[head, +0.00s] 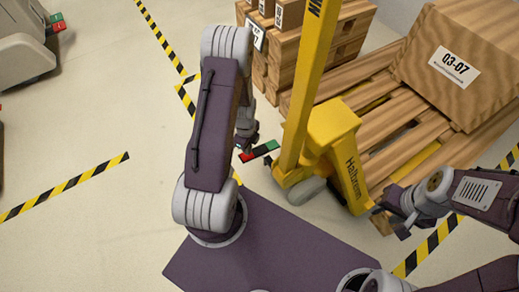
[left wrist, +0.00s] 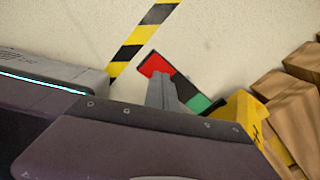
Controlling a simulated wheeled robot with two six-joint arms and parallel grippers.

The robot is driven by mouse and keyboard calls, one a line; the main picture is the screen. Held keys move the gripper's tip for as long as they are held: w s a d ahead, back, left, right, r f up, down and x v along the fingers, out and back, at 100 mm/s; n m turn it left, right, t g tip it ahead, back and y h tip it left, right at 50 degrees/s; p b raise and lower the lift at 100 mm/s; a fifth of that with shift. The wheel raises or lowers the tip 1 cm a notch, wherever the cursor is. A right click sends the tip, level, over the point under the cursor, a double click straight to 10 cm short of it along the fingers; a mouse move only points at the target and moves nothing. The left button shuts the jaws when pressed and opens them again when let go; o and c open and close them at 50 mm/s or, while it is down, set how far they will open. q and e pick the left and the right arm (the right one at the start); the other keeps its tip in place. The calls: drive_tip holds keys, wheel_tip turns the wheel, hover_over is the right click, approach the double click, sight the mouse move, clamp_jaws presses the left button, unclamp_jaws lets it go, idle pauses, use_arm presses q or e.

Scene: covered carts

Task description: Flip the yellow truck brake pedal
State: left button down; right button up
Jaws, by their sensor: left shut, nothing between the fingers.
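The yellow truck (head: 335,140) stands in the middle right of the head view. Its brake pedal (head: 262,151) sticks out low at its left side, with a red end to the left and a green part nearer the truck. In the left wrist view the pedal's red end (left wrist: 154,65) and green part (left wrist: 199,103) show past my gripper. My left gripper (head: 246,142) is shut and empty, close to the pedal. Its grey finger (left wrist: 162,92) overlaps the pedal's middle in the wrist view; I cannot tell if they touch. My right gripper (head: 386,217) is beside the truck's lower right side.
A wooden pallet (head: 405,110) bears a large box labelled 03-07 (head: 460,62). More wooden boxes (head: 275,55) stand behind the truck. A pale machine (head: 25,40) with another red and green pedal (head: 56,22) is at the upper left.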

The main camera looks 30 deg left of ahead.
use_arm(q)
drive_tip(key=shift+f+b, duration=1.05)
drive_tip(key=shift+f, duration=0.65)
idle(0.9)
wheel_tip(320, 180, up, 7)
drive_tip(key=p, duration=0.7)
drive_tip(key=shift+r+p, duration=0.2)
drive_tip(key=shift+p, duration=0.15)
drive_tip(key=shift+f, duration=0.15)
